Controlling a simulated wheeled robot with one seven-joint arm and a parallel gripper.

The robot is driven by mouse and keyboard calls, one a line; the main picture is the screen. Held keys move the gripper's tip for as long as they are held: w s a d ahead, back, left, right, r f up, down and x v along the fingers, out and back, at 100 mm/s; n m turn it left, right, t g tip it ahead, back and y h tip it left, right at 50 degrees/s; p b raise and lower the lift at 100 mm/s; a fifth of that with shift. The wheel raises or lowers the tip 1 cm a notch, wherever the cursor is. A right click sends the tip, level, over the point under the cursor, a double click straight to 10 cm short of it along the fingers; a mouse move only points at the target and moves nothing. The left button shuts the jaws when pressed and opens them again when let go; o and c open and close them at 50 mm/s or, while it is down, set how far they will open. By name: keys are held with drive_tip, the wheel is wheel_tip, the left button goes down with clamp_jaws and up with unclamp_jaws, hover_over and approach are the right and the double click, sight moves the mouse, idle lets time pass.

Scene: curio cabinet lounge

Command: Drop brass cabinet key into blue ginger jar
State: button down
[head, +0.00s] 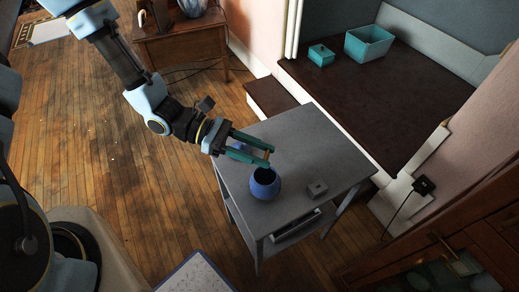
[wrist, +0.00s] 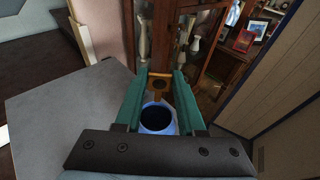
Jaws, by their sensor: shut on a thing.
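The blue ginger jar (head: 265,187) stands upright and open on a grey side table (head: 330,155). Its dark mouth faces up. My gripper (head: 270,156) is above the table, its green fingers reaching over to the jar's far rim side in the head view. The fingers are shut on the brass cabinet key (wrist: 160,74), a small brass piece between the tips; it shows as a glint in the head view (head: 268,152). In the wrist view the jar (wrist: 157,117) shows between the fingers, below the key. I cannot tell whether the key is directly over the mouth.
A blue object (head: 239,146), partly hidden by my gripper, lies behind the jar. A dark bench with a teal bin (head: 369,44) and a teal box (head: 321,55) stands beyond. A wooden cabinet (head: 440,250) is at lower right.

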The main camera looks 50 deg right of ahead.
drive_tip(key=shift+f+b, duration=1.9)
drive_tip(key=shift+f, duration=0.95)
drive_tip(key=shift+c, duration=2.2)
unclamp_jaws()
drive_tip(key=b+v, duration=0.3)
drive_tip(key=v, duration=0.7)
drive_tip(key=shift+w+a+r, duration=0.2)
drive_tip(key=shift+w, duration=0.15)
